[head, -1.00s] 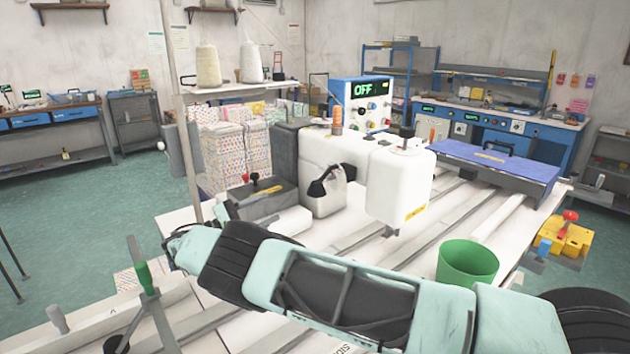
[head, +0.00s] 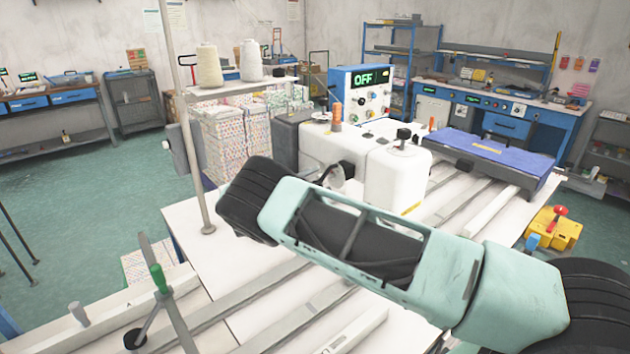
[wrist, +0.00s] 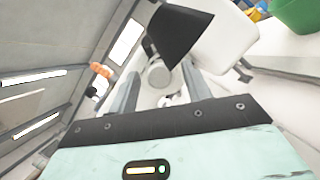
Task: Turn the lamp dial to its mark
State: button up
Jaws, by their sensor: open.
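In the wrist view, a black cone-shaped lamp shade (wrist: 180,33) tapers beside a round grey knob (wrist: 158,75). I cannot tell for sure whether this knob is the lamp dial, and no mark on it can be made out. My gripper (wrist: 162,72) is open, with one finger on each side of the knob in the picture; contact cannot be judged. In the head view, part of the black lamp (head: 347,171) shows on the white sewing machine (head: 392,178), just behind my arm. My gripper is hidden there.
A blue control box (head: 362,92) reading OFF stands behind the machine. A thin metal post (head: 183,110) rises at left. A blue-topped block (head: 490,155) lies at right. A green bin (wrist: 298,14) shows in the wrist view's corner.

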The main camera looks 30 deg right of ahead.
jog(key=c, duration=1)
jog(key=shift+f+b, duration=0.15)
jog(key=shift+b, duration=0.35)
jog(key=shift+w+r+m+g+y+b, duration=0.1)
jog(key=shift+m+g+y+b, duration=0.35)
jog(key=shift+m+b, duration=1.2)
jog(key=shift+s+r+m+g+y+b, duration=0.1)
jog(key=shift+m+g+y+b, duration=0.35)
jog(key=shift+m+b, duration=1.15)
jog(key=shift+w+m+g+y+b, duration=0.15)
jog(key=shift+m+y+b, duration=0.45)
jog(key=shift+m+b, duration=1.05)
jog(key=shift+r+n+b, duration=0.1)
jog(key=shift+n+b, duration=0.3)
jog(key=shift+b, duration=0.1)
